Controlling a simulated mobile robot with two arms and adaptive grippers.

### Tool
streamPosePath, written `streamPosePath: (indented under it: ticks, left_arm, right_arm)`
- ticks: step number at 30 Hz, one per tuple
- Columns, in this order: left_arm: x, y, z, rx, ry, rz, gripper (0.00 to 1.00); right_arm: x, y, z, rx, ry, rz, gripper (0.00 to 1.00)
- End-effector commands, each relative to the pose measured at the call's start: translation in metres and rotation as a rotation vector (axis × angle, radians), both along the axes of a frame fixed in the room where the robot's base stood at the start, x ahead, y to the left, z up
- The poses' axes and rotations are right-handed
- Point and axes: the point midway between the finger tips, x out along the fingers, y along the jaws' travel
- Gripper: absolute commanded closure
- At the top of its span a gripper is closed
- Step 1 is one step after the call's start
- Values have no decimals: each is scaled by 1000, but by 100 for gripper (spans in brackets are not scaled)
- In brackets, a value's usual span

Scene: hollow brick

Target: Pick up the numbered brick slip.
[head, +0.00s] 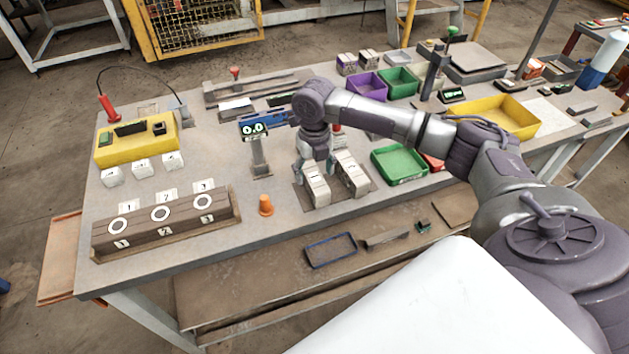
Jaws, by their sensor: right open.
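My right gripper (315,172) points down over the left of two rows of pale brick slips. It is open, with its fingers apart at the far end of that left row (317,192). A small dark mark, too small to read, shows on top of the slips. The right row (353,177) stands close beside it, with a similar mark. The gripper hides the far part of the left row, and I cannot tell whether the fingers touch a slip. My left gripper is not in view.
A display stand reading 0.0 (254,128) and an orange cone (266,205) stand left of the gripper. A green tray (398,163) lies to the right. A long brown block with numbered cards (160,228) stands at the left front.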

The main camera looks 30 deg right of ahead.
Motion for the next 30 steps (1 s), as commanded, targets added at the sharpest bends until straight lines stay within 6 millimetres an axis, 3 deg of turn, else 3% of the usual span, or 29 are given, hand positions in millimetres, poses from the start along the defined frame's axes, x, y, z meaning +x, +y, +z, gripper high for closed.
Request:
streamPosePath:
  ticks: [6,13,26,30]
  left_arm:
    - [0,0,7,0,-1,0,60]
    - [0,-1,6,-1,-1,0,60]
    - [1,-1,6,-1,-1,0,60]
    - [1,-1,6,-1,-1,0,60]
  right_arm:
    - [0,-1,-23,-1,1,-1,29]
    - [0,-1,-25,0,-1,0,29]
    - [0,-1,-25,-1,-1,0,99]
    - [1,-1,-24,-1,-3,0,100]
